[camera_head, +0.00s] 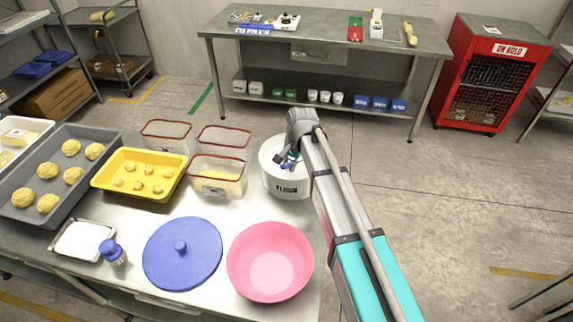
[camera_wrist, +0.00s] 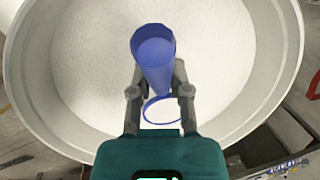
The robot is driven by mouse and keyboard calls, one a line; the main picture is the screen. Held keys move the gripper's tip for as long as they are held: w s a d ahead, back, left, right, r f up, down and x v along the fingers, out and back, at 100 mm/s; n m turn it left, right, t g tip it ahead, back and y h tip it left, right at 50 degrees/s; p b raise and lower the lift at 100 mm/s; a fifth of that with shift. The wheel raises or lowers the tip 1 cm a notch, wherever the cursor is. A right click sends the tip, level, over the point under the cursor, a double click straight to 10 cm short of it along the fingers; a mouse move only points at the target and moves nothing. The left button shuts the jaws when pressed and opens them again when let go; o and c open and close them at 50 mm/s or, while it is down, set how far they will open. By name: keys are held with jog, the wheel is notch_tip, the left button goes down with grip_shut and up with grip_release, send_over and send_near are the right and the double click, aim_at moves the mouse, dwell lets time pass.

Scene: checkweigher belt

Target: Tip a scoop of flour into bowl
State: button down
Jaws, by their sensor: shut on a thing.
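My gripper (camera_wrist: 159,90) is shut on a blue scoop (camera_wrist: 154,50), seen in the wrist view with its round cup up and a looped handle end near my gripper. The scoop is over or in the white flour tub (camera_wrist: 295,75), which is full of white flour (camera_wrist: 85,60); I cannot tell if the scoop touches the flour. In the head view the tub (camera_head: 287,187), labelled as flour, stands at the back right of the table, with my gripper (camera_head: 288,160) at its opening. An empty pink bowl (camera_head: 270,262) stands at the table's front right.
A blue lid (camera_head: 182,253) with a knob lies left of the bowl. Red-rimmed clear containers (camera_head: 218,178), a yellow tray (camera_head: 139,174) and a grey tray (camera_head: 60,178) of dough balls stand further left. A blue-topped brush (camera_head: 112,252) is near a small white-filled tray (camera_head: 82,240).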

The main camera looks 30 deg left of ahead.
jog(key=shift+f+b, duration=0.5)
jog(key=shift+f, duration=0.2)
jog(key=shift+r, duration=0.15)
dwell(0.7)
jog(key=shift+r+p, duration=5.8)
jog(key=shift+p, duration=0.15)
jog(key=shift+w, duration=0.15)
